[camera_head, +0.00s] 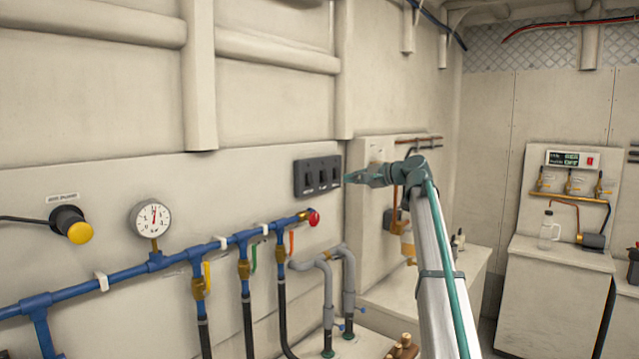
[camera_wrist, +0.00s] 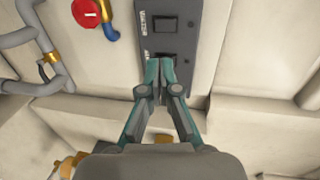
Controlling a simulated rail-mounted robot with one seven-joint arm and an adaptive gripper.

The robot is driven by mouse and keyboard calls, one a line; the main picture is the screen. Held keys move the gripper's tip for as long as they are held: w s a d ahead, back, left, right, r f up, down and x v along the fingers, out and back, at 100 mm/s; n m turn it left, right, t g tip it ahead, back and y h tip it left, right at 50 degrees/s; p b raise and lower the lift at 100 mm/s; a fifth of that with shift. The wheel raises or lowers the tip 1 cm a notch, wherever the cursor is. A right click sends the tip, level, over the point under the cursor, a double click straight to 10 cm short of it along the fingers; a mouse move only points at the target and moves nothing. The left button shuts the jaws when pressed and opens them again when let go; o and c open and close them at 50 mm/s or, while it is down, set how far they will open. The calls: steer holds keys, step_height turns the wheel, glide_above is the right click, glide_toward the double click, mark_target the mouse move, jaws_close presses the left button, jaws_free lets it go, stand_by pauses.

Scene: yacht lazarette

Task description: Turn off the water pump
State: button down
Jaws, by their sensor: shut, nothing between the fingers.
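A dark switch panel (camera_head: 304,181) with three black rocker switches in a row is fixed to the cream wall, left of my gripper. It also shows in the wrist view (camera_wrist: 181,22), where two switches are visible. In the wrist view, the fingertips (camera_wrist: 160,63) overlap the edge of the second visible switch (camera_wrist: 165,51). The gripper covers the panel beyond it; contact is unclear.
A blue pipe (camera_head: 125,271) with a gauge (camera_head: 151,218), valves and a red knob (camera_head: 314,217) runs along the wall left of and below the panel. Grey bent pipes (camera_head: 327,285) stand below. A cabinet with a display (camera_head: 573,159) stands at the far right.

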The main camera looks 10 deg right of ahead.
steer(key=p, duration=0.5)
glide_toward(311, 182)
steer(key=x, duration=0.5)
steer(key=shift+w+a+r, duration=0.1)
steer(key=shift+w, duration=0.15)
steer(key=shift+x, duration=0.9)
steer(key=shift+s+a, duration=0.1)
